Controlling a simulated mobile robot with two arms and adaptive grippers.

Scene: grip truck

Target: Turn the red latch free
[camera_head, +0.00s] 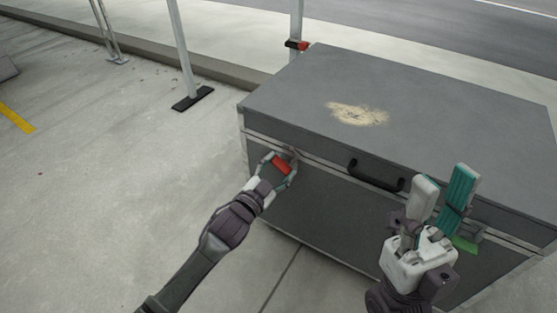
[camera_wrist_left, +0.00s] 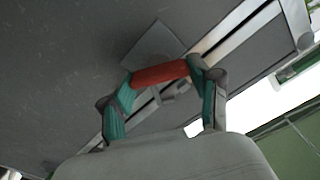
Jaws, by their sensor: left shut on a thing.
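The red latch (camera_head: 282,165) is on the front of a large grey case, left of its handle, just below the lid seam. My left gripper (camera_head: 279,169) is shut on it. In the left wrist view the red latch (camera_wrist_left: 160,73) lies between the two teal-padded fingers (camera_wrist_left: 160,88), with a grey metal plate behind it. My right gripper (camera_head: 442,190) is raised in front of the right part of the case. Its fingers stand apart with nothing between them. A green latch (camera_head: 464,244) shows partly behind it.
The grey case (camera_head: 440,106) has a black handle (camera_head: 375,176) on its front and a pale worn patch on its lid. Metal posts (camera_head: 183,50) stand behind it to the left.

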